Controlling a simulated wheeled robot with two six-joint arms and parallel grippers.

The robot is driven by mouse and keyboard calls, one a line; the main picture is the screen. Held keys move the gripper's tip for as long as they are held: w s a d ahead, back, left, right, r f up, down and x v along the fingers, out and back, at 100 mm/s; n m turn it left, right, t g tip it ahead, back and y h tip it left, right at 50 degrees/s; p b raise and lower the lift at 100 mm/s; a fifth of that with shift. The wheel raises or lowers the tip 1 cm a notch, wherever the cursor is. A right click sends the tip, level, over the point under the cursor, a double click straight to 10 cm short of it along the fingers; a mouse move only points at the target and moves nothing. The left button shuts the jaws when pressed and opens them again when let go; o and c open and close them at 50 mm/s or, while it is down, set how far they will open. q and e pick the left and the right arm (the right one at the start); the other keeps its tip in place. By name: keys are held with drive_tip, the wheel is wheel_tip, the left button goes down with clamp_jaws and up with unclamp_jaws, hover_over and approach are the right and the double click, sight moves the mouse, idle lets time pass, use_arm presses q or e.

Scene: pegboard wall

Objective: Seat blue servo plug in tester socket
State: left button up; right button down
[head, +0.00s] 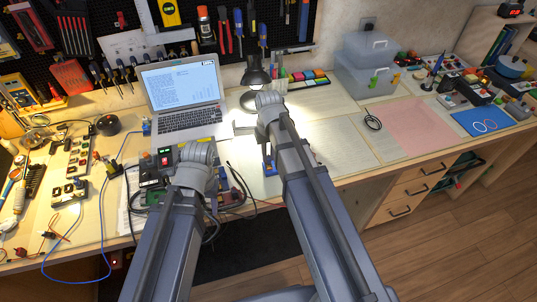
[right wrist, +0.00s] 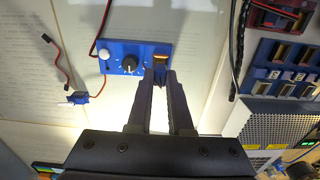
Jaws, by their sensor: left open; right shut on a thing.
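The blue tester (right wrist: 115,58) lies flat on the paper in the right wrist view, with a black knob and a white button. My right gripper (right wrist: 160,72) is shut on a small plug at the tester's right end. The plug is mostly hidden between the fingertips; I cannot tell if it is in the socket (right wrist: 161,58). A small blue servo (right wrist: 78,98) lies left of the gripper, and its lead runs toward the fingers. In the head view the tester (head: 268,167) is partly behind my right arm. My left gripper is hidden behind its own arm.
A second brown lead with a dark plug (right wrist: 47,38) lies left of the tester. A power supply (right wrist: 265,130) and a blue socket panel (right wrist: 285,70) stand at right. In the head view, a laptop (head: 185,95) and a lamp (head: 255,75) stand behind; a pink mat (head: 415,135) is clear.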

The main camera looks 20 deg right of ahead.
sight(269, 157)
drive_tip(key=shift+f+b, duration=0.9)
drive_tip(key=shift+f, duration=0.05)
drive_tip(key=c, duration=0.8)
unclamp_jaws()
drive_tip(key=shift+o, duration=0.2)
drive_tip(key=shift+r, duration=0.1)
drive_tip(key=shift+r+p, duration=2.5)
drive_tip(key=shift+p, duration=0.1)
drive_tip(key=s+a+n+h, duration=0.1)
drive_tip(key=s+a+n, duration=0.2)
drive_tip(key=s+a, duration=0.7)
drive_tip(key=s, duration=0.4)
drive_tip(key=shift+s+a+n, duration=0.15)
drive_tip(key=shift+a+n, duration=0.1)
drive_tip(key=shift+n, duration=0.15)
